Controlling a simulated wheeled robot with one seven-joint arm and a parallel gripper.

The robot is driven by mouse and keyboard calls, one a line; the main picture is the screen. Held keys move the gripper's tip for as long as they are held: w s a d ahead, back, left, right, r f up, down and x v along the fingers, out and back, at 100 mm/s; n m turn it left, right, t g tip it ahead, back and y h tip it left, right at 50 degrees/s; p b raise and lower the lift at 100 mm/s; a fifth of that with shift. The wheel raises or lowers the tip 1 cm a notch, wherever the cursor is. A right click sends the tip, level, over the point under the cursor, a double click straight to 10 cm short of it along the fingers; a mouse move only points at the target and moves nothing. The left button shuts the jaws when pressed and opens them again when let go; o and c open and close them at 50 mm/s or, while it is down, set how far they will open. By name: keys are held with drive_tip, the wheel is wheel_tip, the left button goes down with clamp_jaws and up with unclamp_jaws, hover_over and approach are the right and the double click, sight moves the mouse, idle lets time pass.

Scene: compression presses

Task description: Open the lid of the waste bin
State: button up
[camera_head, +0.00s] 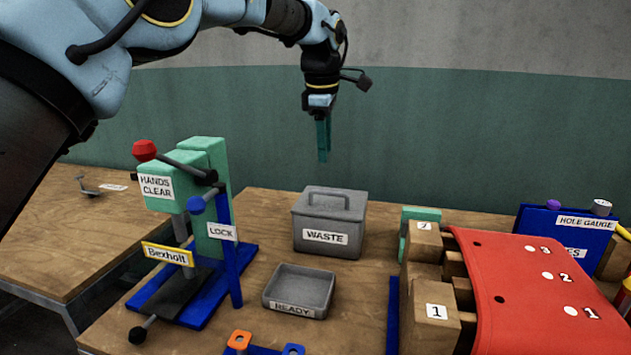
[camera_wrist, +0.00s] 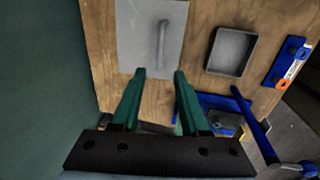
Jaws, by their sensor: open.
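The waste bin (camera_head: 305,238) is a grey box with a white WASTE label, standing on the wooden table towards the back. Its grey lid (camera_head: 318,203) lies flat and closed on top, with a raised bar handle (camera_head: 329,196). My gripper (camera_head: 323,158) points down above the bin, clear of the handle. In the wrist view my gripper's green fingers (camera_wrist: 160,74) are apart with nothing between them.
A grey READY tray (camera_head: 299,287) sits in front of the bin. A green and blue press (camera_head: 212,200) with a red-knobbed lever (camera_head: 145,150) stands to the left.

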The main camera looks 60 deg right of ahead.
sight(326, 193)
drive_tip(key=f, duration=0.3)
drive_tip(key=d+f+p, duration=0.1)
drive_tip(key=f, duration=0.2)
drive_tip(key=f+p, duration=0.1)
drive_tip(key=f, duration=0.3)
drive_tip(key=shift+w+d, duration=0.3)
drive_tip(key=shift+d, duration=0.1)
drive_tip(key=shift+c, duration=0.2)
clamp_jaws()
idle(0.7)
